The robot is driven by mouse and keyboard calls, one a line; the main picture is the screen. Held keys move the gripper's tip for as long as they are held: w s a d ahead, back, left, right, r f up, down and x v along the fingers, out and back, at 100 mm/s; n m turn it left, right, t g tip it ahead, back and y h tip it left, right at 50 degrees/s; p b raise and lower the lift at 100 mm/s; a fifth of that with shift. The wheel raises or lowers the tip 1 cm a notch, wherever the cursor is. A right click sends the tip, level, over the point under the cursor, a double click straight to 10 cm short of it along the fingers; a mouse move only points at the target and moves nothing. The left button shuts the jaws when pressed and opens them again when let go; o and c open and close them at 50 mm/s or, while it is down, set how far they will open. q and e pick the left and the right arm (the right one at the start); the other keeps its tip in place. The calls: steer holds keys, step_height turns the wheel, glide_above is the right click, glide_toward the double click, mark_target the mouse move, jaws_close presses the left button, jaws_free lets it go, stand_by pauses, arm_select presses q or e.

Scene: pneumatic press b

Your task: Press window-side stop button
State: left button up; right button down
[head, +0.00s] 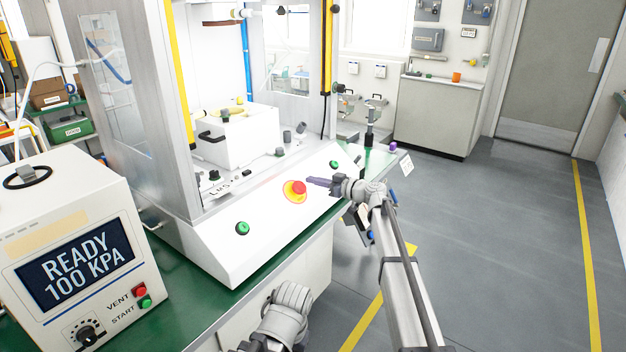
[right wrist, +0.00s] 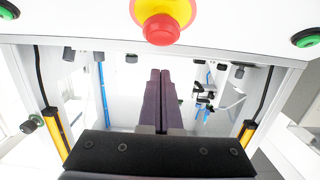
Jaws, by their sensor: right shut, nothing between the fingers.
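A red mushroom stop button (head: 299,187) on a yellow ring sits on the sloped white front panel of the press (head: 270,215). In the right wrist view the red button (right wrist: 161,30) is at the top centre. My right gripper (head: 309,181) is shut and empty, its dark fingers pointing left, close beside the button in the head view. In the right wrist view the shut fingers (right wrist: 160,73) end just below the red cap, with a small gap in the picture. No other red mushroom button shows. My left gripper is not in view.
Green buttons (head: 242,228) (head: 334,164) flank the stop button on the panel. A white control box (head: 60,220) reading "READY 100 KPA" stands at left, with red vent and green start buttons. The grey floor at right is open.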

steer(key=f+v, duration=0.1)
steer(key=v, duration=0.8)
steer(key=shift+d+r+p, duration=0.35)
steer(key=shift+r+p, duration=0.05)
steer(key=shift+p, duration=0.05)
steer(key=s+a+f+g+h, duration=0.1)
steer(key=s+a+f+g, duration=0.3)
steer(key=s, duration=0.3)
steer(key=s+a+f+g+h, duration=0.1)
steer(key=s+a+f, duration=0.35)
steer(key=s, duration=0.25)
steer(key=s+a+f+m+g+h, duration=0.1)
steer(key=s+f+m+g+h, duration=0.2)
steer(key=s, duration=0.7)
steer(key=s+a+f+g+h, duration=0.1)
steer(key=s+f+h, duration=0.4)
steer(key=s, duration=0.5)
steer(key=s+d+f+m+g+h, duration=0.1)
steer(key=s+d+f+m+h, duration=0.25)
steer(key=s+d, duration=0.55)
step_height(320, 180, up, 16)
steer(key=s+a+h+p, duration=0.1)
steer(key=p, duration=1.4)
steer(key=shift+s+a, duration=0.2)
steer(key=shift+s, duration=0.15)
steer(key=shift+f+m, duration=0.15)
steer(key=shift+m, duration=0.1)
